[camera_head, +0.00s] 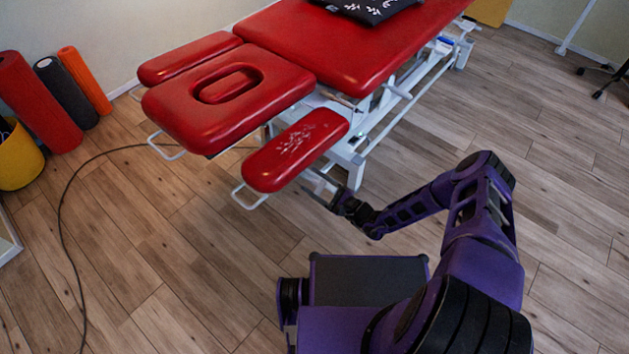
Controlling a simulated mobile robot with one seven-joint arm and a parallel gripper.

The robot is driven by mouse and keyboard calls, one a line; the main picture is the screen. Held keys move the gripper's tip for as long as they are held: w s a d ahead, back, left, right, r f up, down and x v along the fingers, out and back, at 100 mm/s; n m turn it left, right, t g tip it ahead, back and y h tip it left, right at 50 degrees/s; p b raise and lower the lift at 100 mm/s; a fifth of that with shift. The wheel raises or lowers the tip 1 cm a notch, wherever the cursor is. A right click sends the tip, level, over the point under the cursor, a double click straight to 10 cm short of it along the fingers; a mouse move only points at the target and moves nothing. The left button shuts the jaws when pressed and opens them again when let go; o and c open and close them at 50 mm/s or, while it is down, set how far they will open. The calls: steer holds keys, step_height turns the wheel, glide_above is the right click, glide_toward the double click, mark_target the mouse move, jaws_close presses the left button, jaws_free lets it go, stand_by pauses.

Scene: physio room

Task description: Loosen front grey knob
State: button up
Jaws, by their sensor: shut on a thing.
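The red treatment table (345,45) stands on a white frame, with a red face-hole headrest (180,115) at its near end. A small red armrest pad (296,150) sticks out at the front side, with a white bracket (250,200) beneath it. My gripper (322,187) is at the edge of this pad, by the white table leg, shut on the front grey knob. The knob is small and mostly hidden by the fingers, so its turn cannot be seen.
A second red armrest (188,57) is on the far side. A black cable (70,235) runs over the wooden floor on the left. Rolled mats (40,100) and a yellow bin (18,160) stand by the wall.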

steer(key=n+p, duration=0.2)
steer(key=n, duration=0.3)
steer(key=shift+r, duration=0.15)
steer(key=shift+n+p, duration=0.6)
steer(key=shift+n, duration=1.4)
steer(key=o, duration=1.4)
steer(key=shift+c, duration=0.2)
